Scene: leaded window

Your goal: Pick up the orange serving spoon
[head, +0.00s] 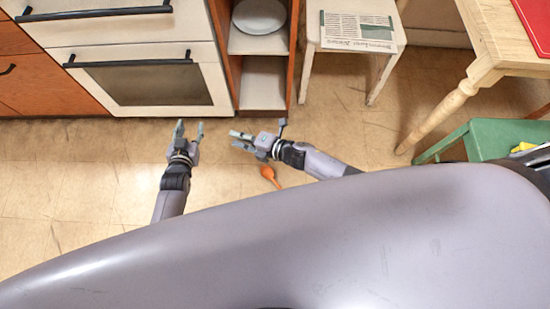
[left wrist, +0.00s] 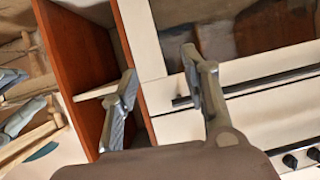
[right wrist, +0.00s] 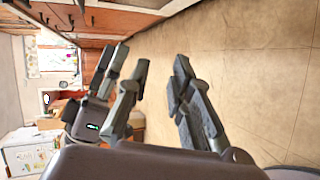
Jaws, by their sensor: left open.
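The orange serving spoon (head: 268,173) lies on the tiled floor in the head view, just below my right gripper and forearm in the picture. My left gripper (head: 189,127) is open and empty, pointing toward the oven front. In the left wrist view its fingers (left wrist: 160,85) are spread with nothing between them. My right gripper (head: 235,140) points left toward the left one. Its fingers (right wrist: 157,90) are apart and empty in the right wrist view. The spoon shows in neither wrist view.
The oven (head: 150,86) and an open orange-sided cabinet (head: 225,50) with a plate (head: 260,15) stand at the back. A white stool (head: 312,35) holds a newspaper (head: 357,31). A wooden table (head: 490,40) and green stool (head: 480,140) are right. Floor on the left is clear.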

